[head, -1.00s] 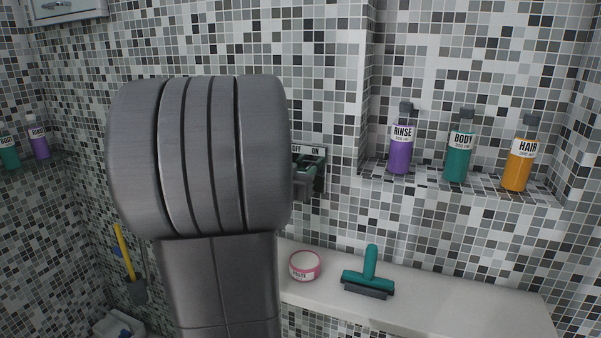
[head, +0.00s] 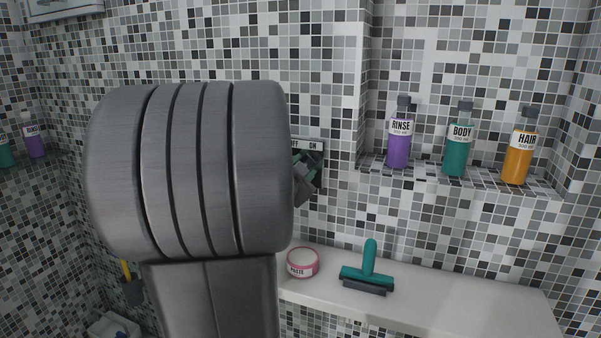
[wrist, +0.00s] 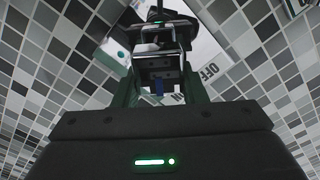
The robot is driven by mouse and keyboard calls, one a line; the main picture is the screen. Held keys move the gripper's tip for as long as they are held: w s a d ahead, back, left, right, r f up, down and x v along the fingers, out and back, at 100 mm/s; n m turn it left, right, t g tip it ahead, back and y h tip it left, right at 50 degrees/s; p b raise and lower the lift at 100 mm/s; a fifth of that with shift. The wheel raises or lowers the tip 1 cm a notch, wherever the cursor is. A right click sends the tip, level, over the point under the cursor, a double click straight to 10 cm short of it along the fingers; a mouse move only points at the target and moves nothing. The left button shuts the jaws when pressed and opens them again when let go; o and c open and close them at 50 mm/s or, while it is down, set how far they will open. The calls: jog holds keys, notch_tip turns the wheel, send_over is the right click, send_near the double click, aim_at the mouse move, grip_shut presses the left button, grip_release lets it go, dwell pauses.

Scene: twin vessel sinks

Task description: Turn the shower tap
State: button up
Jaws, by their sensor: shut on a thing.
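The shower tap's wall plate (head: 318,150) is marked OFF and ON and sits on the tiled wall, partly hidden behind my arm in the head view. In the wrist view the white plate (wrist: 207,64) with its OFF lettering appears turned at a slant behind the fingers. My gripper (head: 305,178) is at the plate, tilted, and largely hidden by my arm in the head view. In the wrist view my gripper (wrist: 158,50) is shut on the tap's handle in front of the plate. The handle itself is mostly covered by the fingers, so its exact angle is hard to tell.
A white ledge (head: 440,300) below holds a pink-rimmed paste tub (head: 303,262) and a teal squeegee (head: 368,268). A tiled niche at right holds rinse (head: 398,140), body (head: 458,145) and hair (head: 520,150) bottles. The wall between plate and niche is clear.

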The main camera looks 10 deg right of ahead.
jog(key=m, duration=0.2)
jog(key=m+b, duration=0.1)
jog(key=m, duration=0.1)
jog(key=m+b, duration=0.1)
jog(key=shift+s+d+f+m, duration=0.15)
jog(key=shift+d+f+m, duration=0.05)
jog(key=shift+f+m, duration=0.2)
jog(key=shift+b, duration=0.3)
jog(key=o, duration=1)
jog(key=p+v, duration=0.1)
jog(key=v, duration=1.3)
jog(key=b+x, duration=0.1)
jog(key=x, duration=1.3)
